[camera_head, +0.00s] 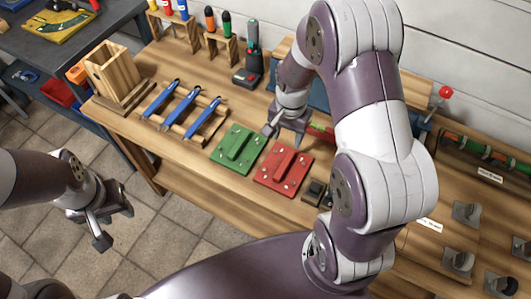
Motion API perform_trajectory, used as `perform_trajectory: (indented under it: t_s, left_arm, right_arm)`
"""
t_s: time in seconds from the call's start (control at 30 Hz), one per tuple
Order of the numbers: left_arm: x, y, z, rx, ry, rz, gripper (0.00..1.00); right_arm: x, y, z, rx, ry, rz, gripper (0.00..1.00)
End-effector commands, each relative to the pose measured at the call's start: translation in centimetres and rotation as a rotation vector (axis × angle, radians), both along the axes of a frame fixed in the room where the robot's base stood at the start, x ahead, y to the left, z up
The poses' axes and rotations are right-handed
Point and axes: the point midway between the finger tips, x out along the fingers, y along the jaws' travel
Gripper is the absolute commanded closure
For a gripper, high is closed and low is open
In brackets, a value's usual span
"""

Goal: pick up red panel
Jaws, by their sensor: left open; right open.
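The red panel (272,176) is a flat square plate with a raised bar handle and small screws, lying on the wooden workbench (192,157). A green panel (226,157) of the same form lies just to its left. My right gripper (285,131) points down above and behind the red panel, open and apart from its handle as far as I can see. My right arm hides part of the bench to the right. My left gripper (111,224) is open and empty over the floor, off the bench's front edge.
A rack of blue-handled tools (182,112) and a wooden box (112,70) stand left on the bench. A dark upright tool (250,62) stands behind. Small black blocks (314,192) lie right of the red panel. Grey metal clips (467,212) are far right.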

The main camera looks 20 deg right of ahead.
Motion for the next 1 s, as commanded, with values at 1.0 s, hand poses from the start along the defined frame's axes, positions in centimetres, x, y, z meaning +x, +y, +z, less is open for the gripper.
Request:
perform_trajectory:
  t_s: [1.0]
  left_arm:
    - [0.0, 0.0, 1.5, 0.000, 0.000, 0.000, 0.60]
  right_arm:
    - [-0.3, 0.5, -12.7, 0.001, 0.005, -0.045, 0.47]
